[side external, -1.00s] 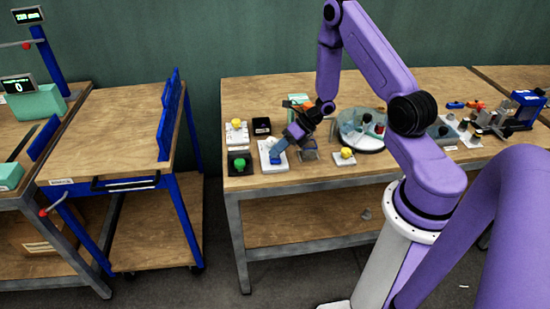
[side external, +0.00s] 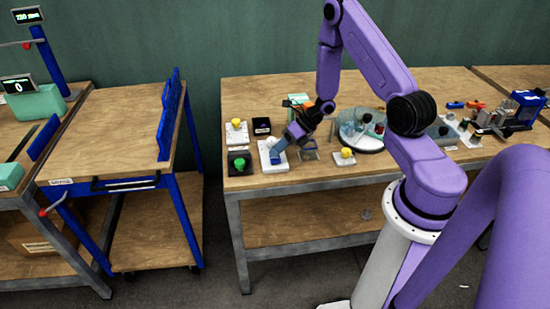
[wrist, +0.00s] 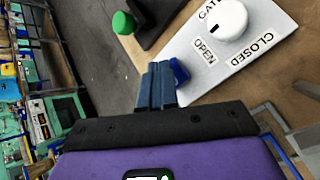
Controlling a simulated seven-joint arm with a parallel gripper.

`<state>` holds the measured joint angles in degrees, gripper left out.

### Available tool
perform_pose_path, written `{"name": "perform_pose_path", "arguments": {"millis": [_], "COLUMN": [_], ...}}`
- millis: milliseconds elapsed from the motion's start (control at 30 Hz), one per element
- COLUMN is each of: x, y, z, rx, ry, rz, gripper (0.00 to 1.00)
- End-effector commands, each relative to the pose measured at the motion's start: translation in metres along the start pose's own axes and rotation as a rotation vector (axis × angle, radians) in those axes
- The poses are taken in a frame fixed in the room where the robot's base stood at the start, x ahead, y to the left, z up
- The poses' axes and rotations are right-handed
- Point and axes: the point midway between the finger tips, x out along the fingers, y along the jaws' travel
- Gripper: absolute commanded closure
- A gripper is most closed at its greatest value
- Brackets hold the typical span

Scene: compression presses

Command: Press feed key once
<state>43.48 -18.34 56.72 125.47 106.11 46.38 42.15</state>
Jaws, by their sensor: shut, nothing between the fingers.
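No label reading "feed" is legible, so I cannot tell which control is the feed key. A green round button on a black base (side external: 239,164) stands at the table's front left; the button (wrist: 123,22) also shows in the wrist view. A white plate (wrist: 240,62) marked OPEN and CLOSED, with a white knob (wrist: 230,18), lies beside it. My gripper (wrist: 158,70) is shut and empty, its fingers over the plate's edge. A small blue part (wrist: 180,72) shows right beside the fingertips; contact is unclear. In the side view, my gripper (side external: 277,157) is low over the plate.
A yellow button on a white base (side external: 236,125) stands behind the green one, and another yellow button (side external: 346,154) is to the right. A clear round dish (side external: 358,143) and a blue machine (side external: 526,108) are farther right. A separate cart (side external: 125,115) stands left, across a gap.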

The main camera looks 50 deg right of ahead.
Motion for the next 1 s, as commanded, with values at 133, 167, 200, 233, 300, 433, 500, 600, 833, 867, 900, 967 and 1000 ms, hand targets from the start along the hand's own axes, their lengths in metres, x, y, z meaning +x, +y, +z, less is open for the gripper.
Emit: {"name": "perform_pose_path", "arguments": {"millis": [133, 167, 200, 233, 300, 433, 500, 600, 833, 867, 900, 967, 1000], "x": [-0.006, -0.006, -0.007, -0.008, -0.008, -0.008, -0.008, -0.01, -0.023, -0.025, -0.028, -0.031, -0.033], "y": [0.004, 0.005, 0.006, 0.006, 0.006, 0.006, 0.006, 0.007, 0.017, 0.018, 0.02, 0.022, 0.024], "z": [0.004, 0.005, 0.006, 0.006, 0.006, 0.006, 0.006, 0.007, 0.018, 0.019, 0.02, 0.023, 0.025], "rx": [-0.001, -0.001, -0.001, -0.001, 0.0, 0.0, 0.0, -0.001, -0.002, -0.002, -0.003, -0.003, -0.003], "ry": [-0.001, -0.001, -0.001, -0.001, 0.0, 0.0, 0.0, -0.001, -0.003, -0.003, -0.003, -0.003, -0.003], "rz": [-0.001, -0.001, -0.001, 0.0, 0.0, 0.0, 0.0, 0.0, -0.001, -0.002, -0.001, -0.001, -0.001], "gripper": [1.0, 1.0, 1.0, 1.0, 1.0, 1.0, 1.0, 1.0, 1.0, 1.0, 1.0, 1.0, 1.0]}}
